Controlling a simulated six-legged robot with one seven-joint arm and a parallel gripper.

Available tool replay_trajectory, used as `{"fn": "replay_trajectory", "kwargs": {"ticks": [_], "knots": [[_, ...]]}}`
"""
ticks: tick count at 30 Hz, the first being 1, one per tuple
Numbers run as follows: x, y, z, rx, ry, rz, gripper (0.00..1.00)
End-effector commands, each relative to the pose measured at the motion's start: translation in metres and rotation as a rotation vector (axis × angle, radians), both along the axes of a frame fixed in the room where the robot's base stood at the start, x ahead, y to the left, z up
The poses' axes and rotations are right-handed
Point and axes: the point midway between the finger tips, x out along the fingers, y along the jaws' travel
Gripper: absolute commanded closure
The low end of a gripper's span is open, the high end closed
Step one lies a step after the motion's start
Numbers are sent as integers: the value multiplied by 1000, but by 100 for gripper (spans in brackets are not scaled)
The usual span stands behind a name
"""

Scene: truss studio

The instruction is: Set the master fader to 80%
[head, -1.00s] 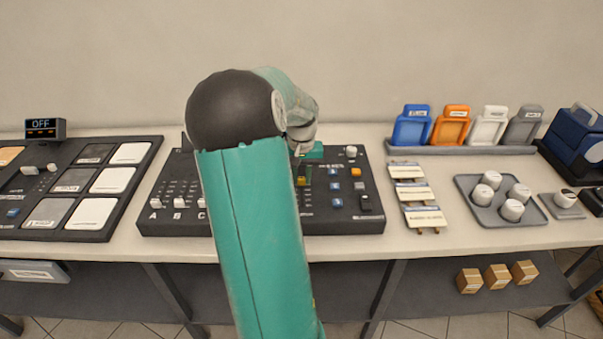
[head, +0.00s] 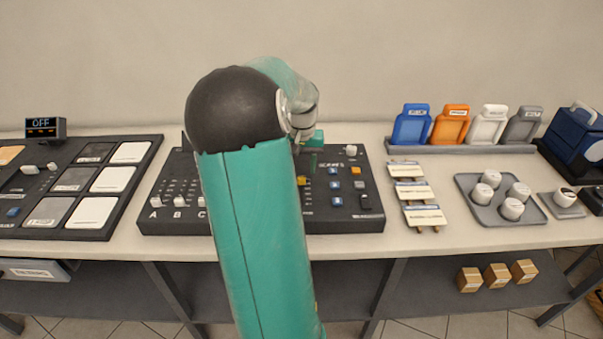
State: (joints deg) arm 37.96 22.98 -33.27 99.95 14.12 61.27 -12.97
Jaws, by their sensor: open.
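The dark lighting console (head: 260,228) lies on the bench behind my arm. White fader caps (head: 179,201) marked A, B and C show at its left. My arm hides its middle, so other faders there may be covered. My gripper (head: 309,152) hangs over the console's back middle, mostly hidden behind my arm. It is open, holds nothing visible, and appears above the panel.
Blue and orange buttons (head: 336,201) and a white knob (head: 351,150) stand on the console's right. A pad panel (head: 120,222) with an OFF display (head: 45,127) lies left. Label cards (head: 424,216) and a grey tray (head: 480,212) with white cups lie right.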

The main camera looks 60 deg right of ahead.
Motion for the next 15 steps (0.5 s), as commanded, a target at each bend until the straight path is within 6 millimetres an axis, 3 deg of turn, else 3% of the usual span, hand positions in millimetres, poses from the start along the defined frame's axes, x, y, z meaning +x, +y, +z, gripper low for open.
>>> {"fn": "replay_trajectory", "kwargs": {"ticks": [9, 15], "knots": [[1, -1, 72, -4, -3, 0, 56], [1, 0, 99, -2, -1, 0, 56]]}}
